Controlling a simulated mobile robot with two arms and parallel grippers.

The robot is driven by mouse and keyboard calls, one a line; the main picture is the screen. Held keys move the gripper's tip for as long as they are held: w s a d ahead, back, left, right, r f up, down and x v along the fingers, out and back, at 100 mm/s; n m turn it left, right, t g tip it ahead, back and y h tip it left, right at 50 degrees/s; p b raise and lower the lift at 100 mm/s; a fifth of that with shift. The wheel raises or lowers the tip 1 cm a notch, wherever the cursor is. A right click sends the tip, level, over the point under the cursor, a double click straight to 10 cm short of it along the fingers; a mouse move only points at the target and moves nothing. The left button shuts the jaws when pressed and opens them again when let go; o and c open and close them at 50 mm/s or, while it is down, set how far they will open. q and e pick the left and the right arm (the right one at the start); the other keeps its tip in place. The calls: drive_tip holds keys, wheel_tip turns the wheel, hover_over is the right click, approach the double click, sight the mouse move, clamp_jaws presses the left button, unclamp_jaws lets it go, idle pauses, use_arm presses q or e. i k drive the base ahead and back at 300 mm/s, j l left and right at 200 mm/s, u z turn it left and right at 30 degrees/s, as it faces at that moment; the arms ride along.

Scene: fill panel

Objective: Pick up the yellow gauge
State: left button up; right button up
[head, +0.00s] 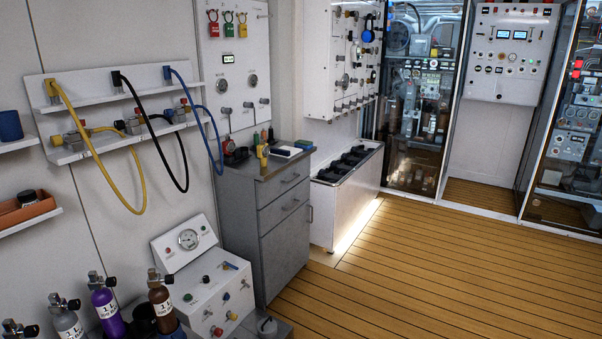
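A small yellow object (263,154), possibly the yellow gauge, stands on top of the grey drawer cabinet (284,210) near its front left corner. It is too small to make out a dial face. Small dark, green and orange items stand close around and behind it. Neither of my grippers is in view.
A blue-and-white box (285,151) lies right of the yellow object. A white panel unit with a dial (188,239) and several gas bottles, one purple (107,304), stand before the cabinet. Hoses, one yellow (92,145), hang on the left wall. The wooden floor (430,270) is clear at right.

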sight(262, 149)
drive_tip(key=i, duration=0.8)
drive_tip(key=i+u, duration=0.15)
drive_tip(key=i, duration=0.6)
drive_tip(key=i+l, duration=0.2)
drive_tip(key=i, duration=0.6)
drive_tip(key=j+u, duration=0.05)
